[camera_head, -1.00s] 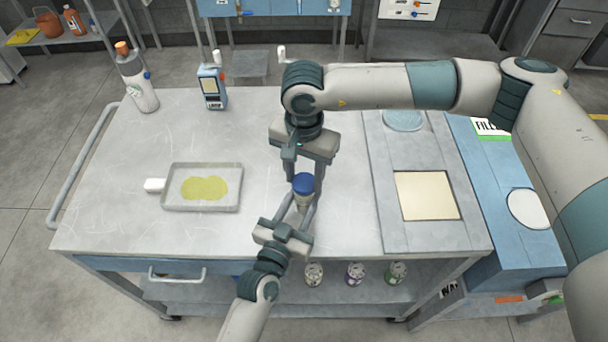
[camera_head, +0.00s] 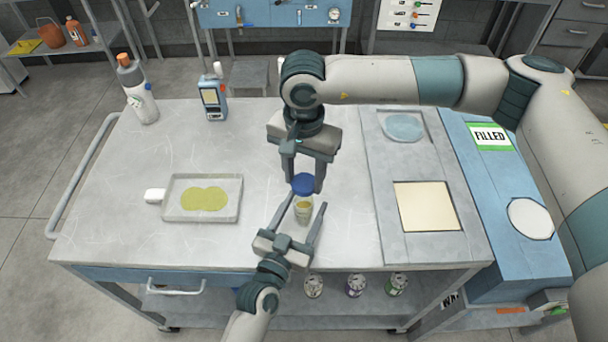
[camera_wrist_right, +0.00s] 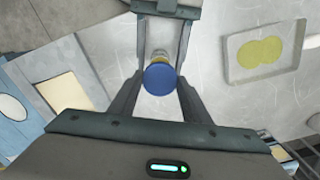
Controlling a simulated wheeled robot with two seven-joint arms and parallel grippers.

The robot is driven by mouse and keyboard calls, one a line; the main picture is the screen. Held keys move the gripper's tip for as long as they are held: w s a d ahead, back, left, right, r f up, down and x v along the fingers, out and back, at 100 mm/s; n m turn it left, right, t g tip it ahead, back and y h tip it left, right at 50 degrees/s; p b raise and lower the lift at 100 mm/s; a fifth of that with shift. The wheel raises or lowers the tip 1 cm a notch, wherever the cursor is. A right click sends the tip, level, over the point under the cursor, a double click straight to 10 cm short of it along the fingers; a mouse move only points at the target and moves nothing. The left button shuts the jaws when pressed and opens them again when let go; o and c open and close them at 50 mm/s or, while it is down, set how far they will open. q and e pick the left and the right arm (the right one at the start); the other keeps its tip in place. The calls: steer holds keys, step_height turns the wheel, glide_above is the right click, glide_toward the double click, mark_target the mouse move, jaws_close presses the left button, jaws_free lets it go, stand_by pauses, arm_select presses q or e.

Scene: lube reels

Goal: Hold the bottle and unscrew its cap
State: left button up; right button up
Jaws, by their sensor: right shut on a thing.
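A small clear bottle (camera_head: 303,211) with yellowish contents is upright under its blue cap (camera_head: 303,184); I cannot tell whether its base touches the table. My right gripper (camera_head: 303,184) comes from above and is shut on the blue cap, with a finger on each side. In the right wrist view the cap (camera_wrist_right: 160,78) sits between those fingertips and hides most of the bottle (camera_wrist_right: 159,56). My left gripper (camera_head: 302,207) comes from the front edge, its fingers spread on both sides of the bottle body with gaps showing.
A tray (camera_head: 172,214) with a yellow patch lies left on the table (camera_head: 130,175). A grey panel (camera_head: 430,247) with a cream square is at the right, beside a blue unit (camera_head: 490,205).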

mark_target(304, 182)
arm_select(q)
steer(key=shift+s+a+f, duration=0.1)
steer(key=shift+s+a, duration=0.15)
steer(key=shift+s, duration=0.3)
arm_select(e)
steer(key=shift+f, duration=0.2)
arm_select(q)
steer(key=b+v, duration=0.3)
steer(key=v, duration=0.7)
arm_select(e)
step_height(304, 182, down, 3)
steer(key=shift+r, duration=0.1)
arm_select(q)
steer(key=shift+s+a, duration=0.15)
steer(key=shift+s, duration=0.2)
